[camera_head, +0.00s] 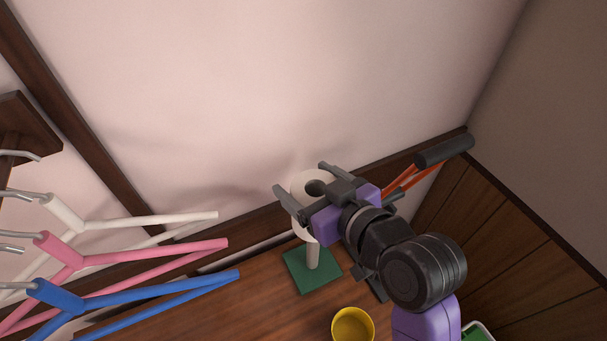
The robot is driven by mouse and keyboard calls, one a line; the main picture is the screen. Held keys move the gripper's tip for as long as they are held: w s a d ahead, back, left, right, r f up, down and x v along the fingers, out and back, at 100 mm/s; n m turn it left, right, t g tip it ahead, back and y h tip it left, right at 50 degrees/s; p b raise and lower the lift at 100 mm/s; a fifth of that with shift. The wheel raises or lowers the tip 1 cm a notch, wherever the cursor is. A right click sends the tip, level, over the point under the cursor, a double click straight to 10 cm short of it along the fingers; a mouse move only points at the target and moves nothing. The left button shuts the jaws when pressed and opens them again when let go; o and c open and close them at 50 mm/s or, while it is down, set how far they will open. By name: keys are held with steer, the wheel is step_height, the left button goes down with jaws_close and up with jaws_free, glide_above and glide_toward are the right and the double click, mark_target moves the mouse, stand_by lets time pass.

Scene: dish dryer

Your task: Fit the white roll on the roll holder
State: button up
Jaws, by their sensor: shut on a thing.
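The white roll (301,187) is between the fingers of my gripper (306,188), which is shut on it. Its dark centre hole faces up towards the camera. The roll holder, a pale upright post (313,256) on a green square base (298,271), stands on the wooden surface just below the roll in the picture. The post's upper part is hidden behind the roll and gripper. I cannot tell whether the roll is around the post or only above it.
A yellow cup (353,327) stands in front of the holder. White, pink (150,250) and blue (140,299) hangers reach in from the left. A dark-handled tool with orange arms (444,151) is at the right by the wall. The pale wall (270,90) rises behind.

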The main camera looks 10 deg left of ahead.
steer(key=b, duration=0.9)
glide_above(317, 249)
steer(key=w+a, duration=0.3)
steer(key=shift+d+f, duration=0.15)
steer(key=shift+f, duration=4.95)
step_height(317, 249, down, 9)
steer(key=b, duration=0.6)
steer(key=shift+f, duration=0.2)
steer(key=shift+w+f+b, duration=0.1)
steer(key=shift+f+b, duration=0.45)
steer(key=shift+b, duration=0.1)
steer(key=o, duration=1.5)
steer(key=v, duration=0.7)
steer(key=shift+s+d+r, duration=0.1)
steer(key=shift+s+d, duration=0.1)
steer(key=shift+s, duration=0.15)
